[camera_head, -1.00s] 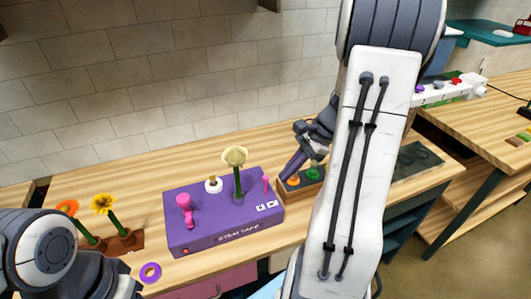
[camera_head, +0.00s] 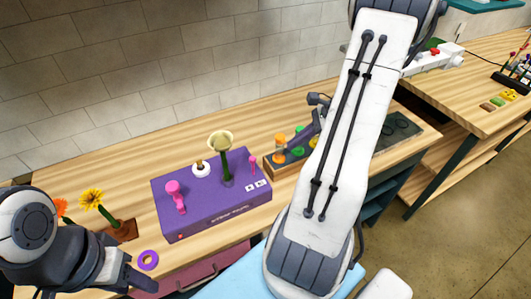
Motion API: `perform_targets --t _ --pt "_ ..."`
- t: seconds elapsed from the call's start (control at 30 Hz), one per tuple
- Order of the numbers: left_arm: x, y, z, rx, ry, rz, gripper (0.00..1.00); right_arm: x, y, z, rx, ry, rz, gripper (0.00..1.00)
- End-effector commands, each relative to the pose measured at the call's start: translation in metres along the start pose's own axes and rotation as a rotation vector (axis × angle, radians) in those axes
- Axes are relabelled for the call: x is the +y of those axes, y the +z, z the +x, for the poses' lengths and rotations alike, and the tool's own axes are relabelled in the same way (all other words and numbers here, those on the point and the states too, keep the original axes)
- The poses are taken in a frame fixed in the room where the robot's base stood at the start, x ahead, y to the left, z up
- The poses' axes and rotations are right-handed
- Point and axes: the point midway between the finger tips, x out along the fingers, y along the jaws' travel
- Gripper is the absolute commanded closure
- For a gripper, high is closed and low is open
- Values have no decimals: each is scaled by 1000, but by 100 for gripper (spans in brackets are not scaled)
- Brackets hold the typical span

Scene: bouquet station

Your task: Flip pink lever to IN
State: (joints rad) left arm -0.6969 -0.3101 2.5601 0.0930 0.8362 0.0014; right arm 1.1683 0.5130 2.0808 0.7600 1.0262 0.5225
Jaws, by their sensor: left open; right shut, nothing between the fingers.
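The purple stem-tape box (camera_head: 222,208) stands on the wooden bench. A small pink lever (camera_head: 253,163) stands upright near its right end, beside two white label squares (camera_head: 257,186) whose text is too small to read. A larger pink handle (camera_head: 175,196) is on its left part. A flower with a pale cream head (camera_head: 222,141) stands upright in the box, left of the small lever.
Orange and yellow flowers (camera_head: 91,198) stand in a brown holder at the left. A purple ring (camera_head: 148,260) lies before the box. My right arm covers the bench right of the tray.

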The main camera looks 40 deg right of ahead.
Motion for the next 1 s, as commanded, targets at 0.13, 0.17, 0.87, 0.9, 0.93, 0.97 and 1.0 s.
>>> perform_targets --t 0.13,0.17,0.87,0.9,0.93,0.97,1.0 --pt "1 0 -9 0 0 1 50 1 2 32 -4 6 3 100" --pt "1 -1 -10 0 0 2 50 2 1 39 -3 7 4 100" --pt "2 -2 -30 0 0 5 50 0 27 96 1 -1 2 100" --pt "2 -2 -30 0 0 5 50 0 27 96 1 -1 2 100" --pt "2 -2 -30 0 0 5 50 0 27 96 1 -1 2 100" --pt "2 -2 -30 0 0 5 50 0 27 96 1 -1 2 100" --pt "2 -2 -30 0 0 5 50 0 27 96 1 -1 2 100"
